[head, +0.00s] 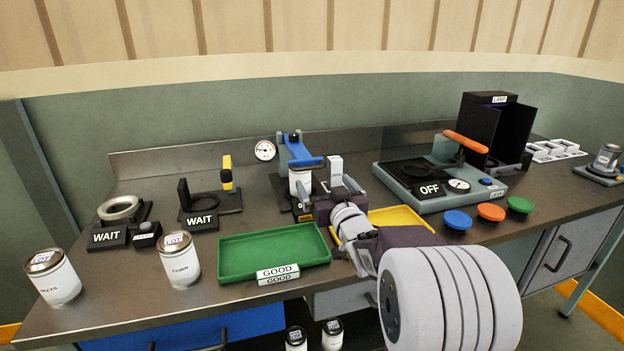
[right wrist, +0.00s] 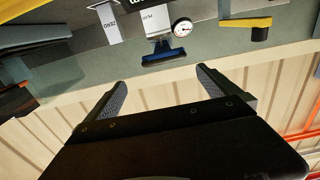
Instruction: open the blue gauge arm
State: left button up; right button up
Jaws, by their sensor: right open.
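The blue gauge arm (head: 304,161) is part of a gauge stand at the back middle of the bench. It lies lowered over a white can (head: 299,180). A round dial (head: 264,150) stands to its left. In the right wrist view, which looks upside down, the arm's blue handle (right wrist: 165,57) shows beyond the fingertips, with the labelled can (right wrist: 157,20) and dial (right wrist: 182,29). My right gripper (head: 328,188) is open and empty, in front of the stand and apart from the handle; it also shows in the right wrist view (right wrist: 162,83). My left gripper is out of view.
A white block (head: 335,168) stands just right of the can. A green tray (head: 274,252) and a yellow tray (head: 402,217) lie in front. A yellow-handled fixture (head: 227,173) is left, an orange-handled press (head: 467,142) right. Loose cans (head: 180,262) stand at the front left.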

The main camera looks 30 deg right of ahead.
aim_at(311, 168)
jog(key=x, duration=0.9)
jog(key=shift+w+a+f, duration=0.1)
jog(key=shift+w+a, duration=0.2)
jog(key=shift+w, duration=0.15)
